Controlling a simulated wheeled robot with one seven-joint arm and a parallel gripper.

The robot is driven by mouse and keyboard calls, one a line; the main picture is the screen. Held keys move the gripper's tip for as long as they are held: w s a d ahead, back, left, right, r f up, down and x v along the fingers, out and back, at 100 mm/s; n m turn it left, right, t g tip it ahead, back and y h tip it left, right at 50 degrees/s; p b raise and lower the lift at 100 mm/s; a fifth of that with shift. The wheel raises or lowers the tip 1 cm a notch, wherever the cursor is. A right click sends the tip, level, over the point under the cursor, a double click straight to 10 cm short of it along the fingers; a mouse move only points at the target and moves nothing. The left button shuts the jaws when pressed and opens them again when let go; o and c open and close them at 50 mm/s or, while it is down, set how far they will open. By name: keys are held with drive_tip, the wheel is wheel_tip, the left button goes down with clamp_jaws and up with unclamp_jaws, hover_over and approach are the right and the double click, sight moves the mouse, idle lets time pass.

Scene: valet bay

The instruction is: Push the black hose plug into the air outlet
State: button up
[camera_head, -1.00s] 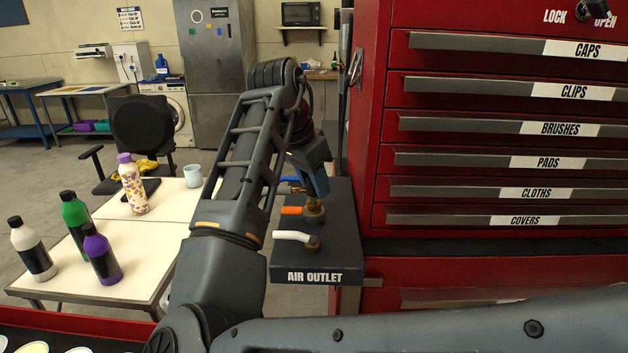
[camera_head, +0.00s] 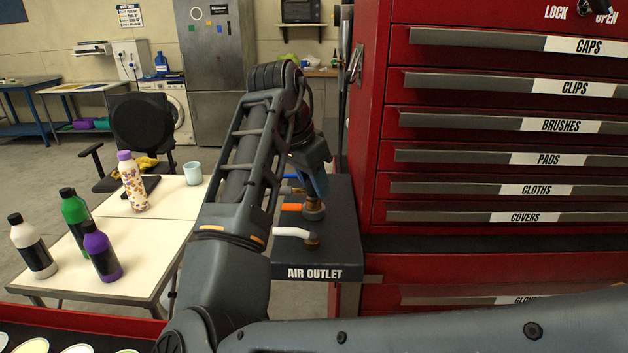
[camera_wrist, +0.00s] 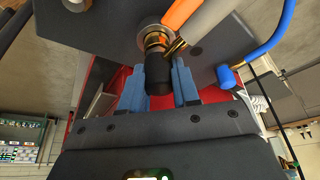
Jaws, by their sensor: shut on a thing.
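The air outlet (camera_head: 345,245) is a dark box with a labelled front. My gripper (camera_head: 314,182) is over the orange-handled fitting, pointing down. In the wrist view, its blue fingers (camera_wrist: 158,82) are shut on the black hose plug (camera_wrist: 159,76). The plug's end meets the brass collar (camera_wrist: 155,40), in line with it. I cannot tell how deep it sits. The plug is hidden in the head view.
A red drawer cabinet (camera_head: 378,130) stands close to the right of the outlet. A white table (camera_head: 140,245) with several bottles and a pale blue cup (camera_head: 192,173) is at left. In the wrist view, a blue bent tube (camera_wrist: 275,45) is beside the fingers.

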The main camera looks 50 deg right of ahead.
drive_tip(key=shift+f, duration=0.2)
drive_tip(key=o, duration=1)
drive_tip(key=shift+o, duration=0.2)
drive_tip(key=shift+r, duration=0.1)
drive_tip(key=v, duration=0.7)
drive_tip(key=shift+r+b, duration=0.3)
drive_tip(key=shift+b, duration=0.1)
drive_tip(key=shift+a, duration=0.15)
